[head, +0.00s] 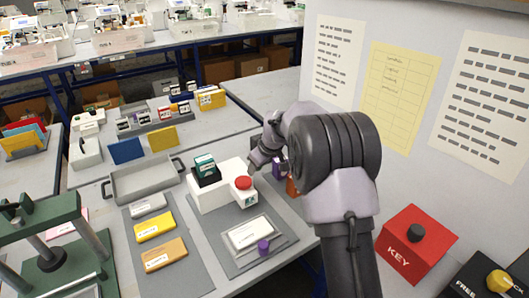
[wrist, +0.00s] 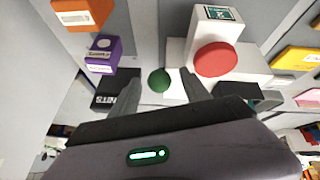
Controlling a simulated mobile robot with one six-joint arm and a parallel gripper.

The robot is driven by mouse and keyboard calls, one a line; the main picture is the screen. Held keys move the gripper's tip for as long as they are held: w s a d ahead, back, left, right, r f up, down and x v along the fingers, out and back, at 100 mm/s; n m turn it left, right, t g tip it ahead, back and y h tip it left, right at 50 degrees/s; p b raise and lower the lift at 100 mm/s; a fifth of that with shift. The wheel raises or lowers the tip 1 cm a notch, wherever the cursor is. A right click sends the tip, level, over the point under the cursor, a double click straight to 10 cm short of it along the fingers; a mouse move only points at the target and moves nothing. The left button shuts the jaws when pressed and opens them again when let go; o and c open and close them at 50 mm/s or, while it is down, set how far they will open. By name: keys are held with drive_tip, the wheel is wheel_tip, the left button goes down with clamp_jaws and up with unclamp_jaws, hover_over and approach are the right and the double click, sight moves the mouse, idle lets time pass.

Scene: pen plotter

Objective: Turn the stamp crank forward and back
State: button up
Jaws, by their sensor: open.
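A white machine (head: 212,190) with a red round button (head: 243,183) stands on a grey mat. In the wrist view the red button (wrist: 215,58) is right of centre. A dark green round knob (wrist: 159,81) shows between my fingers against the white body. It looks like the crank's knob, but its arm is not clear. My gripper (wrist: 160,88) is open, with one finger on each side of the knob. I cannot tell whether they touch it. In the head view my gripper (head: 256,163) is at the machine's far right side, partly hidden by my arm.
A purple block (wrist: 104,52) and an orange block (wrist: 80,14) stand left of the knob in the wrist view. A framed plate (head: 250,234) with a purple knob (head: 263,246) lies in front of the machine. A red KEY box (head: 409,251) stands at right by the wall.

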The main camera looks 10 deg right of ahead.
drive_tip(key=p+v, duration=0.3)
drive_tip(key=v, duration=1.1)
drive_tip(key=shift+s+r+p, duration=0.25)
drive_tip(key=shift+r+p, duration=0.1)
drive_tip(key=shift+p, duration=0.05)
